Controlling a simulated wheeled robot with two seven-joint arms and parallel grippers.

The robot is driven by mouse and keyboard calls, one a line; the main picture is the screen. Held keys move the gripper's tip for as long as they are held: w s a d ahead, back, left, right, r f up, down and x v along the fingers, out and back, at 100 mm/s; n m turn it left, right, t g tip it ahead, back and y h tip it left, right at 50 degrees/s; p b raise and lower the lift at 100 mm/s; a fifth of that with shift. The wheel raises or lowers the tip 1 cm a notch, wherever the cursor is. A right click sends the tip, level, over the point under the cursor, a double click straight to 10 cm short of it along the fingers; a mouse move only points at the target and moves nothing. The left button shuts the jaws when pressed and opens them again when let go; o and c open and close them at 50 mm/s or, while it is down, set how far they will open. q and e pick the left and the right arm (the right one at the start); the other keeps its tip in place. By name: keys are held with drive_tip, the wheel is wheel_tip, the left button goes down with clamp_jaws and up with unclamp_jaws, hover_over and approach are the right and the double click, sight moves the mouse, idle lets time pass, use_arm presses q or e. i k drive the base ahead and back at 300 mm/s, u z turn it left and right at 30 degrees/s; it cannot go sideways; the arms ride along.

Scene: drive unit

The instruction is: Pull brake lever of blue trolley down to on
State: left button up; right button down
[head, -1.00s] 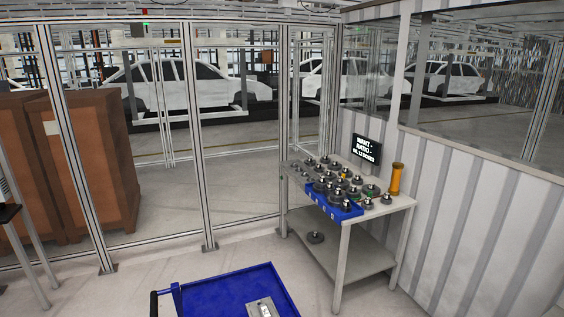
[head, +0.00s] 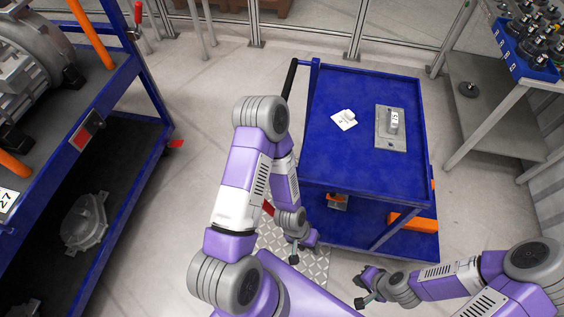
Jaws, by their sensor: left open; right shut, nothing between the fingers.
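The blue trolley (head: 365,165) stands in front of me in the head view, with a black push handle (head: 290,78) on its left side. A small red piece (head: 267,208) shows low at its near left corner, beside my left forearm; I cannot tell whether it is the brake lever or how it is set. My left gripper (head: 295,254) hangs pointing down close to that corner, open, its fingers small in view. My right gripper (head: 364,291) is shut and empty, low in front of the trolley and apart from it. My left arm hides part of the trolley's left side.
A grey block (head: 391,140) on a plate and a white tag (head: 344,119) lie on the trolley top. A blue rack (head: 150,85) with large metal parts stands left. A table (head: 480,105) with a blue tray stands right. Floor between rack and trolley is clear.

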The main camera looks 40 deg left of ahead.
sight(267, 207)
drive_tip(key=z, duration=1.1)
drive_tip(key=k, duration=1.3)
drive_tip(key=u, duration=0.75)
drive_tip(key=i, duration=0.2)
drive_tip(key=u, duration=1.05)
